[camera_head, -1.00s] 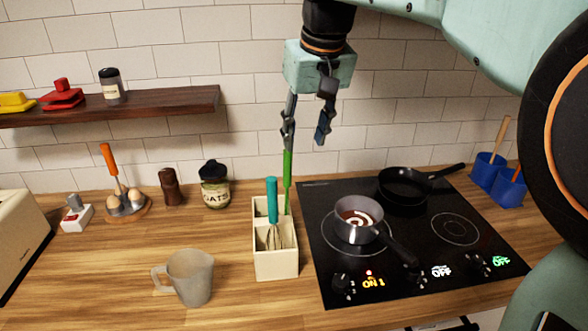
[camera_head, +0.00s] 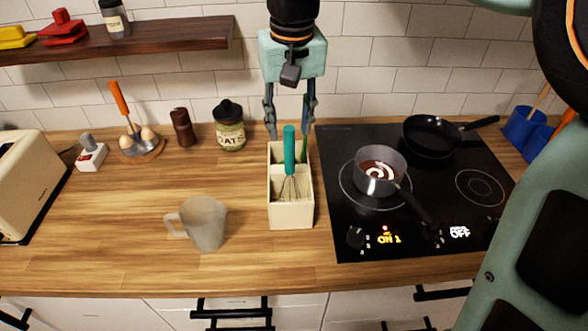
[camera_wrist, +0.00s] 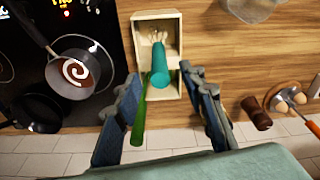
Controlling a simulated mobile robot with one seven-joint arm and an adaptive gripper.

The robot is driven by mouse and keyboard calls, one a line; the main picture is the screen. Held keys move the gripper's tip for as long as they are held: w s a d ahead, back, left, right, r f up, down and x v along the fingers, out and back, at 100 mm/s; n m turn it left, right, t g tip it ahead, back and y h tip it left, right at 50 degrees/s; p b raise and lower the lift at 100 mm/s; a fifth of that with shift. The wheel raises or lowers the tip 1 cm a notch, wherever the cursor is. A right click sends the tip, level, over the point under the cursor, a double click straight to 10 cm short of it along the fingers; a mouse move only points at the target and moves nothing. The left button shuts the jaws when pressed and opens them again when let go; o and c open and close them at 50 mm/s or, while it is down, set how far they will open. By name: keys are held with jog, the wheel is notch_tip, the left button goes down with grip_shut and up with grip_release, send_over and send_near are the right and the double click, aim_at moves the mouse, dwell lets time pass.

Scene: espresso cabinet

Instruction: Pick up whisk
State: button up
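The whisk (camera_head: 289,152) has a teal handle and wire loops. It stands upright in the front compartment of a cream utensil holder (camera_head: 291,216). A green-handled utensil (camera_head: 304,146) stands behind it in the holder. My gripper (camera_head: 290,132) is open above the holder, with one finger on each side of the whisk handle in the head view. In the wrist view the whisk handle (camera_wrist: 160,75) points up toward the camera, between and just beyond the open fingers (camera_wrist: 165,112). The green handle (camera_wrist: 140,120) also reaches between the fingers, near the left one. Neither finger visibly grips anything.
The cooktop (camera_head: 341,222) to the right holds a pot (camera_head: 367,184) of brown liquid and a black pan (camera_head: 430,140). A mug (camera_head: 207,226) stands to the left on the counter. An oats jar (camera_head: 229,135) is at the back. The counter's front is clear.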

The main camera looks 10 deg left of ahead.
aim_at(289, 137)
jog(key=f, duration=0.4)
jog(key=shift+w, duration=0.25)
grip_shut()
